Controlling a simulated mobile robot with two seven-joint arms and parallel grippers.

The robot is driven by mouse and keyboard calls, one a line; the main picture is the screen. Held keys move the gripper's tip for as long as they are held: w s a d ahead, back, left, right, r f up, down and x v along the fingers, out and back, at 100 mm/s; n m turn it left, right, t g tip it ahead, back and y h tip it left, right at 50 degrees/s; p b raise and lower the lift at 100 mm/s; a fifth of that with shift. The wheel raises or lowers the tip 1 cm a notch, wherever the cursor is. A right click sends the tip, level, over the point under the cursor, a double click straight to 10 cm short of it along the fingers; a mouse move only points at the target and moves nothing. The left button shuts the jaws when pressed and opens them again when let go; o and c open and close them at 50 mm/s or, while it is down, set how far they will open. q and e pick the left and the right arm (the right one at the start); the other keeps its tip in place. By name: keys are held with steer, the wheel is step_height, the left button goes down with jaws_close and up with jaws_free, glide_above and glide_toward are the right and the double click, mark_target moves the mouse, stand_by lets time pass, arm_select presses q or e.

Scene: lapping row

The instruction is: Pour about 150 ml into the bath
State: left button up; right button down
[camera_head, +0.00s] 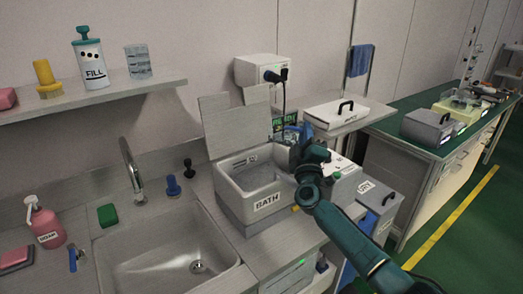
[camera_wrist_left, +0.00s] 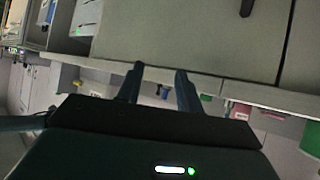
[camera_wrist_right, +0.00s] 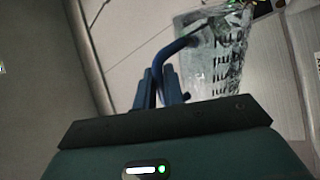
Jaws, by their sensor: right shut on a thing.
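The bath (camera_head: 267,204) is a light grey open box labelled BATH, to the right of the sink, with its lid (camera_head: 235,127) raised at the back. Grey contents show inside. My right gripper (camera_head: 304,158) is at the bath's right rim. It is shut on the blue handle of a clear jug (camera_wrist_right: 212,50) with dark graduation marks. In the head view the jug (camera_head: 284,155) is partly hidden by the gripper, over the bath's right back side. Its tilt and liquid level are unclear. My left gripper (camera_wrist_left: 158,85) is open and empty, seen only in the left wrist view.
The sink (camera_head: 165,255) with its tap (camera_head: 131,170) lies left of the bath. A grey lidded bin (camera_head: 375,205) stands right of the bath.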

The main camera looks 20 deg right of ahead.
steer(key=m+p, duration=0.1)
steer(key=m+h+p, duration=0.1)
steer(key=shift+s+d+r+m+g+p, duration=0.1)
steer(key=shift+d+r+m+g+p, duration=0.1)
steer(key=shift+r+m+g+p, duration=0.15)
arm_select(q)
steer(key=shift+s+a+r+y, duration=0.3)
steer(key=shift+s+a+r, duration=0.05)
steer(key=shift+a, duration=0.2)
arm_select(e)
steer(key=shift+d+f+m, duration=0.1)
steer(key=shift+f+m, duration=0.05)
steer(key=shift+m, duration=0.2)
arm_select(q)
steer(key=shift+w+r, duration=0.1)
stand_by(0.8)
